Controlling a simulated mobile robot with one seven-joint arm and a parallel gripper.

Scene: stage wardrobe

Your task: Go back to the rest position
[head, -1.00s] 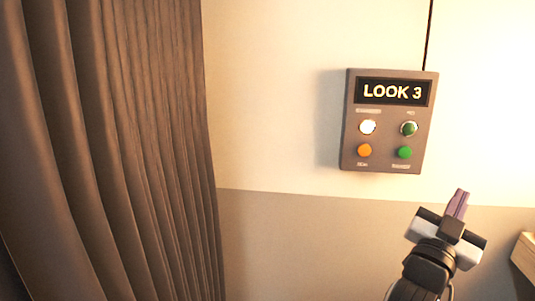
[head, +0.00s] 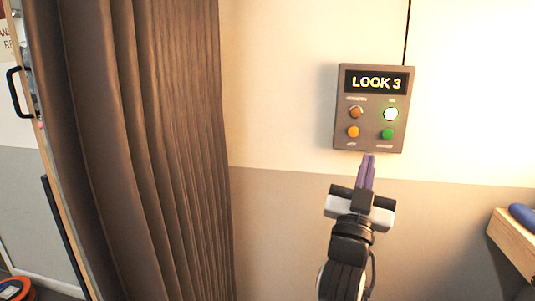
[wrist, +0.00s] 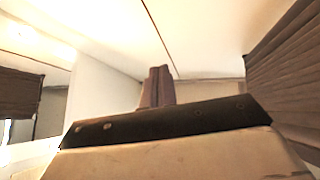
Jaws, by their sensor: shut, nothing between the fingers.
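My gripper (head: 368,158) is shut, its two purple fingers together and pointing up, with nothing between them. In the head view its tips appear just below the lower edge of a grey wall panel (head: 345,142); the gap in depth is hard to tell. In the wrist view the closed fingers (wrist: 157,85) stand up in the middle, with pale wall and ceiling behind. The panel display (head: 376,82) reads LOOK 3. Its upper right button (head: 391,114) glows white with a green rim. The upper left (head: 356,112) is dull orange, the lower left orange, the lower right green.
A brown curtain (head: 150,150) hangs at the left. A door with a black handle (head: 16,92) is beyond it. A wooden ledge (head: 510,243) with a blue object (head: 523,214) juts in at the right. An orange-red round object (head: 14,288) is at the lower left.

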